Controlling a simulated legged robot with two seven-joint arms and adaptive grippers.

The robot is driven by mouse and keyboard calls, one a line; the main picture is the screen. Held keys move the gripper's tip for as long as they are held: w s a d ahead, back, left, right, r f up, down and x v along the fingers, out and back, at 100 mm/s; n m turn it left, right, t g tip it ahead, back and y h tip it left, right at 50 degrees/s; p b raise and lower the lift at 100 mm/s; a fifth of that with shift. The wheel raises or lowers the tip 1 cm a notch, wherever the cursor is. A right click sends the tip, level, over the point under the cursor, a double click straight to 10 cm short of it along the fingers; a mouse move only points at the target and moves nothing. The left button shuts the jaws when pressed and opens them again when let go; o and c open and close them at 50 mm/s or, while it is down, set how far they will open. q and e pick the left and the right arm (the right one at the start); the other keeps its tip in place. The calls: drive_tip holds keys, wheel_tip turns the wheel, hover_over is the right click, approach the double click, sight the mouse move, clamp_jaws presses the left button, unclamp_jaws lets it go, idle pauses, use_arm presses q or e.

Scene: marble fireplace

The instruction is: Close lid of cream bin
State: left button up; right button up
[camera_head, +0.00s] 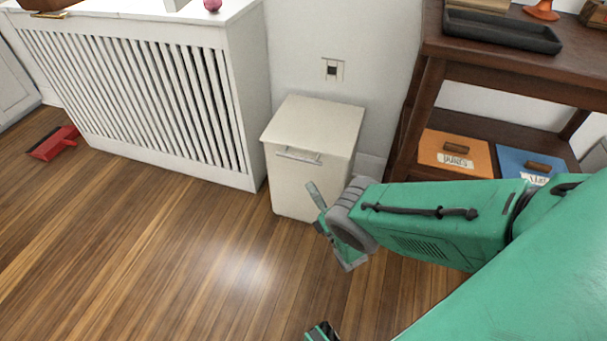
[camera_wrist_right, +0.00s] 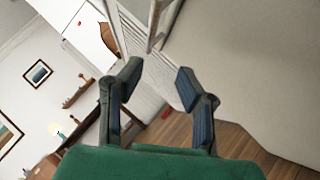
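The cream bin (camera_head: 295,190) stands on the floor against the wall in the head view. Its lid (camera_head: 315,122) lies flat on top and looks shut, with a metal bar handle (camera_head: 298,156) on the upper front. My right gripper (camera_head: 316,208) is in front of the bin, low and below the handle, with its fingers apart and nothing between them. In the right wrist view the open fingers (camera_wrist_right: 159,80) show beside a large cream surface (camera_wrist_right: 245,70), likely the bin. A small green and dark part at the bottom edge of the head view may be my left gripper; its state is unclear.
A white slatted radiator cover (camera_head: 140,90) stands left of the bin. A dark wooden shelf unit (camera_head: 432,65) stands to the right, with orange (camera_head: 455,150) and blue (camera_head: 525,163) boxes. A red dustpan (camera_head: 52,143) lies at far left. The wooden floor in front is clear.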

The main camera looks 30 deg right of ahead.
drive_tip(key=v, duration=0.2)
drive_tip(key=shift+s+f, duration=0.15)
drive_tip(key=shift+s, duration=0.05)
drive_tip(key=shift+w, duration=0.1)
idle(0.3)
drive_tip(key=s+d+f+m+g+h, duration=0.3)
drive_tip(key=s+d+m+g, duration=0.1)
drive_tip(key=m+g, duration=0.75)
drive_tip(key=s+a+r+m+g+y, duration=0.1)
drive_tip(key=s+a+r+m+g, duration=0.25)
drive_tip(key=s, duration=0.55)
drive_tip(key=s+a+r+m+g+y, duration=0.1)
drive_tip(key=s+a+r+m+g, duration=0.25)
drive_tip(key=s, duration=0.55)
drive_tip(key=s+a+r+m+g+y, duration=0.1)
drive_tip(key=s+a+r+m+g, duration=0.25)
drive_tip(key=s, duration=0.45)
wheel_tip(320, 180, up, 17)
drive_tip(key=d+p, duration=0.1)
drive_tip(key=p, duration=1.7)
